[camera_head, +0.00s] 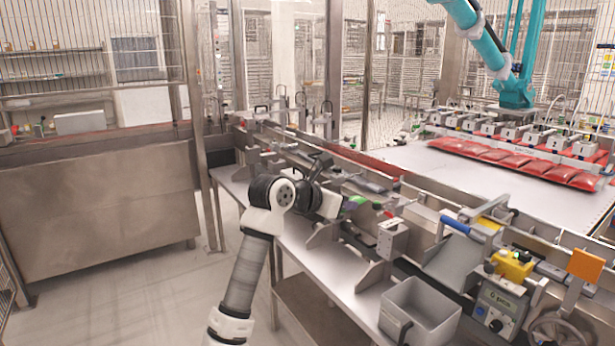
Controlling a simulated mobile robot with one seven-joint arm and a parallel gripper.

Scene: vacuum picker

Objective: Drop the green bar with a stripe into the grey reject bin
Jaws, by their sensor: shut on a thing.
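My arm reaches up from the bottom of the picture and bends at a dark joint over the near edge of the bench. My gripper (343,207) is at its end, small and partly hidden by my own wrist. It is shut on the green bar (354,201), which shows as a small bright green patch just right of the wrist. A stripe on it is too small to make out. The grey reject bin (446,328) is an open-topped box on the bench, lower right of my gripper and apart from it. A dark piece shows at its left wall.
The steel bench (352,295) carries rails, brackets and a control box (497,308) right of the bin. A grey box-shaped unit (391,240) stands between my gripper and the bin. Behind, a teal robot arm (487,45) stands over red bags (520,162) on a white belt.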

